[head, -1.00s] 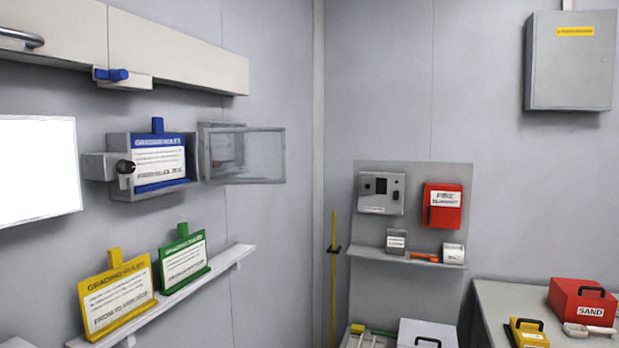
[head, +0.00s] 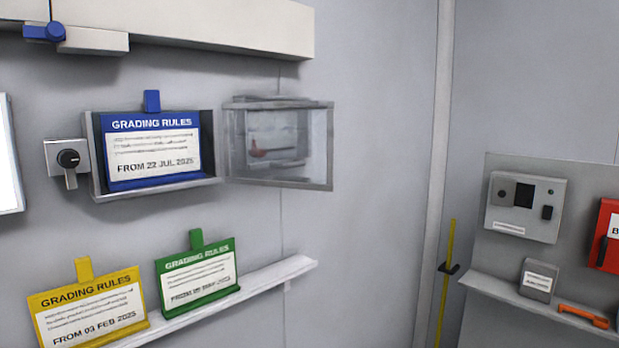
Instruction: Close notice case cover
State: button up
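The notice case (head: 95,150) is a grey open-fronted box on the left wall. A blue-framed card (head: 152,155) headed "GRADING RULES", from 22 Jul 2025, stands inside it. Its clear cover (head: 318,150) with a grey frame is swung open to the right, hinged at the case's right side. My gripper is not in view.
A wall ledge (head: 275,275) below holds a yellow card (head: 90,310) and a green card (head: 197,275). A long cabinet (head: 220,25) hangs above. Bare wall lies right of the cover. A yellow pole (head: 446,285) stands near the corner.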

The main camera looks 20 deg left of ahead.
aim_at(288, 182)
jog(key=u, duration=0.6)
jog(key=i, duration=0.9)
jog(key=u, duration=0.4)
jog(key=k, duration=0.9)
jog(key=u, duration=0.15)
jog(key=i, duration=0.9)
jog(key=z, duration=0.05)
